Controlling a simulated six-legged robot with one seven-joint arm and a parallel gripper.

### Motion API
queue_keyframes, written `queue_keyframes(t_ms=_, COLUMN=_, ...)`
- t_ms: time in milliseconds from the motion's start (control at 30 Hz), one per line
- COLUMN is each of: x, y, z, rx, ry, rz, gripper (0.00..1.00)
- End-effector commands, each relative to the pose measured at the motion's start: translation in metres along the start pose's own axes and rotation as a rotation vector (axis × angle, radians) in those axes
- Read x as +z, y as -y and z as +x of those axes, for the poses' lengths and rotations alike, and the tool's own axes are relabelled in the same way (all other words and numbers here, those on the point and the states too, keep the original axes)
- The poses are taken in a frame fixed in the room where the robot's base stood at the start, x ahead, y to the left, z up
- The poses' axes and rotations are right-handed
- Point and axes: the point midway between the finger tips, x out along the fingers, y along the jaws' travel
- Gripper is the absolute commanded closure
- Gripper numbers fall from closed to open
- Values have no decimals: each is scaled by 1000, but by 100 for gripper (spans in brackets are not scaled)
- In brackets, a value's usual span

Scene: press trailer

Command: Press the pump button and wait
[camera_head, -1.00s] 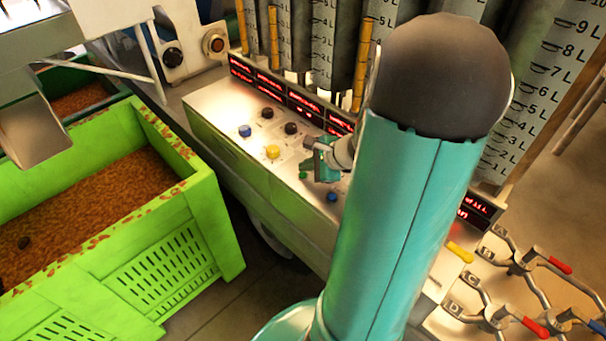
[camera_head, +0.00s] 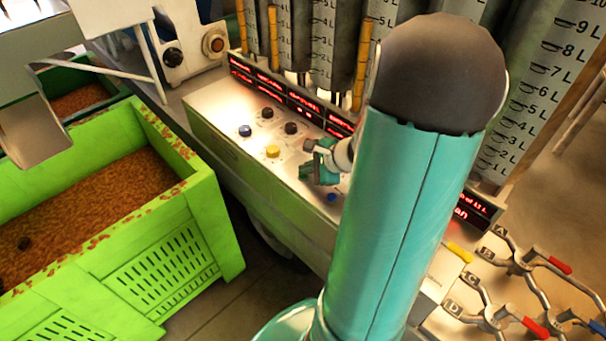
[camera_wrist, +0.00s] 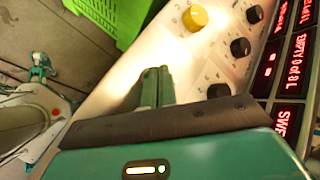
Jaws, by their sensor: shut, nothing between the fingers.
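The control panel (camera_head: 215,105) carries several buttons and knobs; I cannot tell from any label which one is the pump button. In the head view a yellow knob (camera_head: 273,151), a blue button (camera_head: 245,131), dark knobs (camera_head: 291,128) and a nearer blue button (camera_head: 332,197) show. My gripper (camera_head: 306,174) is low over the panel between the yellow knob and the nearer blue button, and hides the panel spot beneath its tips. In the wrist view my shut gripper (camera_wrist: 157,75) points at the panel, with the yellow knob (camera_wrist: 195,18) beyond it. Contact at the fingertips cannot be seen.
Red displays (camera_head: 290,92) line the panel's back, below marked cylinders (camera_head: 322,40). A green crate (camera_head: 205,215) of brown material stands left of the panel. Valves with red handles (camera_head: 535,328) and a yellow handle (camera_head: 460,252) are at lower right.

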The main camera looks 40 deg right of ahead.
Motion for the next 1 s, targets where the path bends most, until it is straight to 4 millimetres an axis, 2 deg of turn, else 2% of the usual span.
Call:
queue_keyframes(t_ms=767, x=-3, y=-3, z=4, rx=0, ry=0, rz=0, gripper=100)
queue_keyframes(t_ms=1000, x=2, y=2, z=-2, rx=-1, ry=0, rz=-2, gripper=100)
